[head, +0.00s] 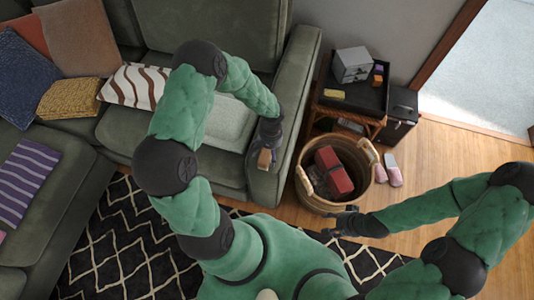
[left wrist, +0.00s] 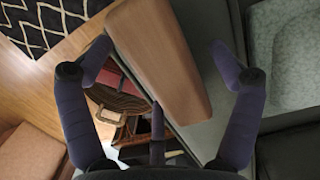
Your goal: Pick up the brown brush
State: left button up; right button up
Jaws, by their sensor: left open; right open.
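The brown brush (left wrist: 160,60) shows in the left wrist view as a long, smooth brown block, close to the camera and over the green sofa arm. My left gripper (left wrist: 165,65) is open, with its fingers spread on either side of the brush; I cannot tell whether they touch it. In the head view a small part of the brush (head: 264,158) shows just below my left gripper (head: 267,148), at the sofa arm. My right gripper (head: 340,221) is open and empty, low in front of the wicker basket.
The wicker basket (head: 308,193) holds a red item (head: 332,172). Behind it stand a side table with a black tray (head: 352,98) and a dark box (head: 402,113). Pink slippers (head: 393,172) lie on the wood floor. The sofa (head: 264,187) fills the left.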

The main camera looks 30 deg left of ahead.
pick_arm(q)
jog(key=c, duration=1.4)
jog(key=shift+c, duration=0.2)
jog(key=shift+r, duration=0.1)
jog(key=shift+w+r+p, duration=0.1)
jog(key=shift+r+p, duration=0.25)
jog(key=shift+r, duration=0.2)
notch_tip(320, 180, up, 2)
jog(key=shift+r+p, duration=0.25)
jog(key=shift+p, duration=0.35)
jog(key=s+d+r+p, duration=0.1)
jog(key=s+d+r, duration=0.3)
jog(key=s, duration=0.1)
jog(key=s+d+r+p, duration=0.2)
jog(key=s+d+r, duration=0.3)
jog(key=shift+s+d+r+p, duration=0.15)
jog(key=shift+s+d+p, duration=0.05)
jog(key=shift+d+p, duration=0.1)
